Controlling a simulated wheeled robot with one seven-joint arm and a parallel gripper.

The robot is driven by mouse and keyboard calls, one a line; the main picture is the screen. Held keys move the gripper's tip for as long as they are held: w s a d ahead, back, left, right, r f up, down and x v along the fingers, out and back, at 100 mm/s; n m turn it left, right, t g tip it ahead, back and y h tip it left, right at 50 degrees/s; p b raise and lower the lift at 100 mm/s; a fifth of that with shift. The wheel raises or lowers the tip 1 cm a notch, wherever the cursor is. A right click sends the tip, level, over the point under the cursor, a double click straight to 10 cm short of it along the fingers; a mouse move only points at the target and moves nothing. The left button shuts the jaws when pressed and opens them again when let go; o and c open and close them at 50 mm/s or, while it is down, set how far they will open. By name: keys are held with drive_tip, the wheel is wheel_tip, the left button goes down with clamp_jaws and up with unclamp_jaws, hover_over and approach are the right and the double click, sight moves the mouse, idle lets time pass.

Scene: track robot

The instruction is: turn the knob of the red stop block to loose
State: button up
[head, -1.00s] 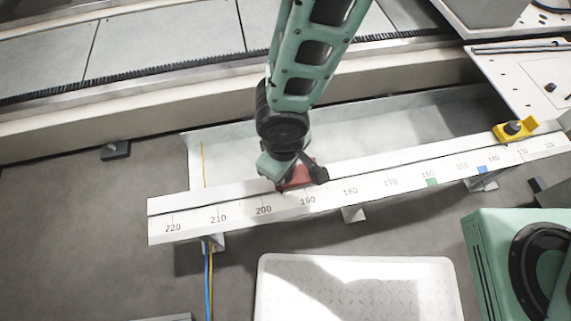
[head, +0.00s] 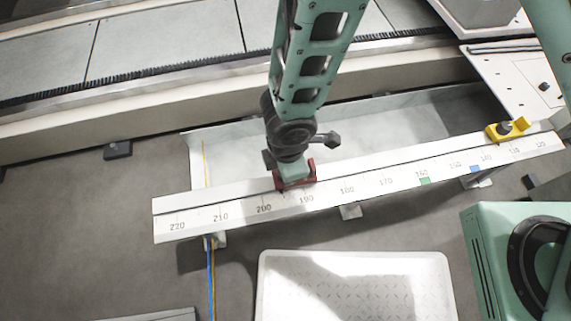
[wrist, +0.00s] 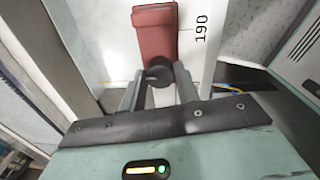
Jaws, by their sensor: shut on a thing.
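The red stop block (head: 309,170) sits on the white scale rail (head: 235,210) near the 190 mark, mostly hidden under my gripper in the head view. In the wrist view the red block (wrist: 155,35) is seen from above, beside the printed 190. Its dark round knob (wrist: 158,74) is between my fingertips. My gripper (wrist: 159,84) is shut on the knob, with one finger on each side. In the head view my gripper (head: 294,178) points down onto the block. The knob's setting cannot be read.
A yellow stop block (head: 507,129) with a dark knob sits farther right on the rail. Green (head: 425,181) and blue (head: 474,169) marks lie on the scale between the blocks. A white tray (head: 440,262) and a green machine (head: 482,225) stand in front.

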drive_tip(key=n+p, duration=0.1)
drive_tip(key=n, duration=0.5)
drive_tip(key=shift+p, duration=0.4)
drive_tip(key=shift+n, duration=0.4)
drive_tip(key=o, duration=1)
drive_tip(key=shift+c, duration=0.2)
wheel_tip(320, 180, up, 17)
drive_tip(key=p, duration=0.8)
drive_tip(key=shift+s+d+r, duration=0.2)
drive_tip(key=shift+d, duration=0.15)
